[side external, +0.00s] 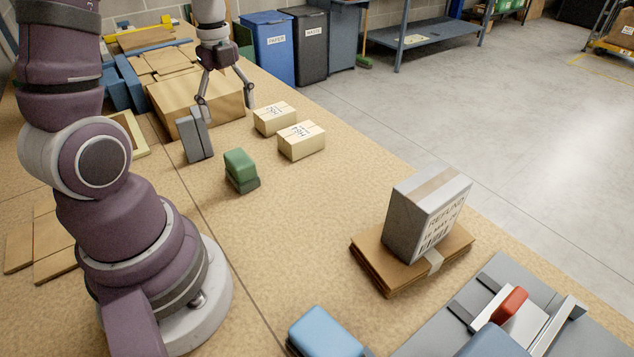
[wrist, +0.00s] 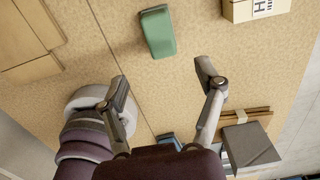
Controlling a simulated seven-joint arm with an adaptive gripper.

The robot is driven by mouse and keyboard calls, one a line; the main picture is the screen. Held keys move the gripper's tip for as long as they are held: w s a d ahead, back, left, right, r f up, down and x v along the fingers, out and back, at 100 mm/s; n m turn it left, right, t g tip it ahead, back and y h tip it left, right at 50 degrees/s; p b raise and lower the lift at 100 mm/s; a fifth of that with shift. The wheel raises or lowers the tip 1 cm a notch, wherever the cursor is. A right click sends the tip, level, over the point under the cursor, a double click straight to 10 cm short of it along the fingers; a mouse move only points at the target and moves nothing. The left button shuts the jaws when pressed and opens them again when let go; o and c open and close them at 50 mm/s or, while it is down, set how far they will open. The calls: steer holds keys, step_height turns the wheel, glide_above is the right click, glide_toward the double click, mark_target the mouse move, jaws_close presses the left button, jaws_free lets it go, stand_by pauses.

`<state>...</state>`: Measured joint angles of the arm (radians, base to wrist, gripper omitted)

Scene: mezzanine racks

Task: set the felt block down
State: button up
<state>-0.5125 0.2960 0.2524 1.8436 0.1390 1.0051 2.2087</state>
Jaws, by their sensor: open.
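No block is labelled as felt; the likeliest is a small green block (side external: 241,165) with a darker green lower layer, resting on the tan worktop. The green block also shows in the wrist view (wrist: 157,31), beyond my fingertips and apart from them. My gripper (side external: 227,102) is open and empty, above the worktop behind the green block. In the wrist view its fingers (wrist: 160,82) are spread wide with nothing between them. A two-tone grey block (side external: 195,136) stands upright just below the left fingertip; I cannot tell whether they touch.
Two labelled cartons (side external: 302,140) (side external: 274,118) stand right of the green block. A large wooden box (side external: 197,95) is behind. A grey parcel (side external: 428,215) rests on brown boards (side external: 377,262). A blue block (side external: 325,332) is in front. The middle worktop is clear.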

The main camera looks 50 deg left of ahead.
steer(key=s+d+r+n+t, duration=0.1)
steer(key=d+r+n+t, duration=0.1)
steer(key=d+n, duration=0.6)
steer(key=s+d+r+n+t, duration=0.1)
steer(key=d+r+n+t, duration=0.2)
steer(key=d+r+n, duration=0.2)
steer(key=d+n, duration=0.3)
steer(key=n, duration=0.2)
steer(key=shift+s+t, duration=0.25)
steer(key=shift+t, duration=0.05)
